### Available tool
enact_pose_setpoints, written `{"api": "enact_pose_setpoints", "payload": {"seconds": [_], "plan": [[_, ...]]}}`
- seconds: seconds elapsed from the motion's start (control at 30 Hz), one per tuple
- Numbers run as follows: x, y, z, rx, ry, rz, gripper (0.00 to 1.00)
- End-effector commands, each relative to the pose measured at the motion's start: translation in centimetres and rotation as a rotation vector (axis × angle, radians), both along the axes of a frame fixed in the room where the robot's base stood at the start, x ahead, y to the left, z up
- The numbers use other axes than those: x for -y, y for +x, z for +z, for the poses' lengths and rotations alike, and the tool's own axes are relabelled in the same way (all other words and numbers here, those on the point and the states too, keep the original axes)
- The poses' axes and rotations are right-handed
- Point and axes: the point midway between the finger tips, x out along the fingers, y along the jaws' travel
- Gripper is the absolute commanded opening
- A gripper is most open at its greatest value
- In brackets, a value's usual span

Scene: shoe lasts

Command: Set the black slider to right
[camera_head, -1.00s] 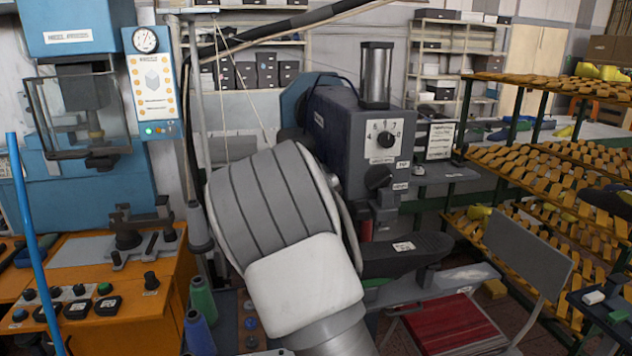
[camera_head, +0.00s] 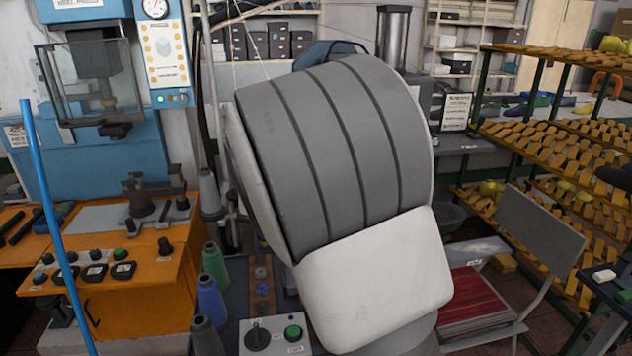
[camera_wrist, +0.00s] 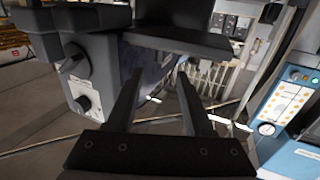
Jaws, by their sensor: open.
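I cannot make out for certain which part is the black slider. The grey machine is almost wholly hidden behind my arm there. My gripper (camera_wrist: 159,75) is open. Its two dark fingers stand apart with nothing between them, to the right of the machine's dial side. The gripper does not show in the head view.
A blue press (camera_head: 90,150) stands behind the orange bench. A blue pole (camera_head: 52,220) rises at the left. Thread cones (camera_head: 212,297) and a small panel with a green button (camera_head: 293,333) are below my arm. A chair (camera_head: 535,235) and racks of lasts (camera_head: 570,135) are at the right.

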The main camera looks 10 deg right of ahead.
Motion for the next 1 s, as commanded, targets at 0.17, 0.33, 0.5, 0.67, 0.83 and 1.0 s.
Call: {"api": "enact_pose_setpoints", "payload": {"seconds": [0.17, 0.33, 0.5, 0.67, 0.83, 1.0], "plan": [[-1.6, -3.6, 0.0, 0.000, 0.003, 0.003, 0.52], [-2.4, -5.8, 0.0, 0.000, 0.001, 0.001, 0.52], [-2.8, -6.7, 0.0, 0.000, 0.001, 0.000, 0.52], [-2.8, -6.8, 0.0, 0.000, 0.000, -0.001, 0.52], [-2.8, -6.8, 0.0, -0.001, -0.003, 0.000, 0.39], [-3.5, -6.7, 0.0, -0.033, -0.084, 0.019, 0.09]]}}
